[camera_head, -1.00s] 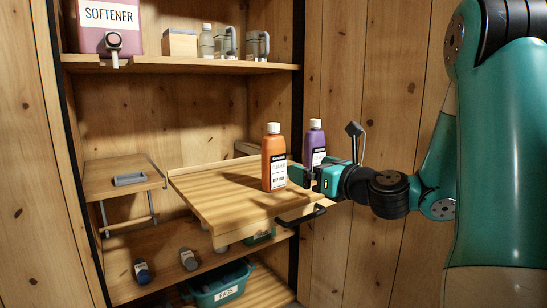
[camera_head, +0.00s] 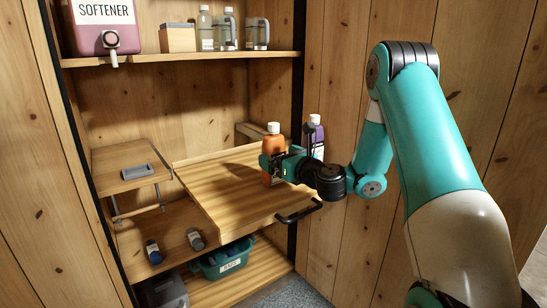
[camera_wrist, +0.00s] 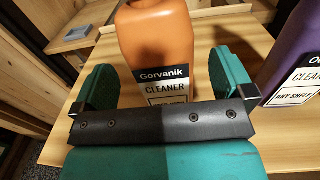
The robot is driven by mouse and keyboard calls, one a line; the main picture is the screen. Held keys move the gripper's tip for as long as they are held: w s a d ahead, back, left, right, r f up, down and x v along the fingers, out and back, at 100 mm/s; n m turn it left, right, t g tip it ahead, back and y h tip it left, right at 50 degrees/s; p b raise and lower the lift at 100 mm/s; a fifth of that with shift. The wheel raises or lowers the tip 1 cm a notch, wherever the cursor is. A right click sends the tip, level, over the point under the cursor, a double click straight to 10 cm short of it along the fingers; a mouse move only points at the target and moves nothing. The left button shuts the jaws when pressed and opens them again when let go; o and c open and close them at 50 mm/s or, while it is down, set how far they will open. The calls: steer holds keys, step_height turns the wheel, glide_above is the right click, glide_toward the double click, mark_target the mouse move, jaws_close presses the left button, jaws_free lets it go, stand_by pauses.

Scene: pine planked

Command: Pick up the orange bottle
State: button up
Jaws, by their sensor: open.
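The orange bottle (camera_head: 273,145) with a white cap and a black-and-white label stands upright on the pulled-out wooden shelf board (camera_head: 225,206). In the wrist view the orange bottle (camera_wrist: 158,45) reads "Gorvanik CLEANER". My gripper (camera_head: 276,168) is at the bottle's front; in the wrist view my gripper (camera_wrist: 168,82) has one teal finger on each side of the bottle, with a gap showing at both sides. The jaws are open. The bottle's lower part is partly hidden by my gripper.
A purple bottle (camera_head: 314,136) stands close to the right of the orange one; it also shows in the wrist view (camera_wrist: 300,50). A black handle (camera_head: 299,212) is on the board's front edge. An upper shelf (camera_head: 190,59) holds containers. The board's left part is clear.

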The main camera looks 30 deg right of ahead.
mark_target(279, 154)
steer(key=shift+w+p, duration=0.35)
steer(key=shift+w, duration=1.2)
steer(key=shift+r, duration=0.1)
steer(key=c, duration=1.4)
steer(key=shift+r, duration=0.1)
steer(key=shift+r+p, duration=4.65)
steer(key=shift+r, duration=5.25)
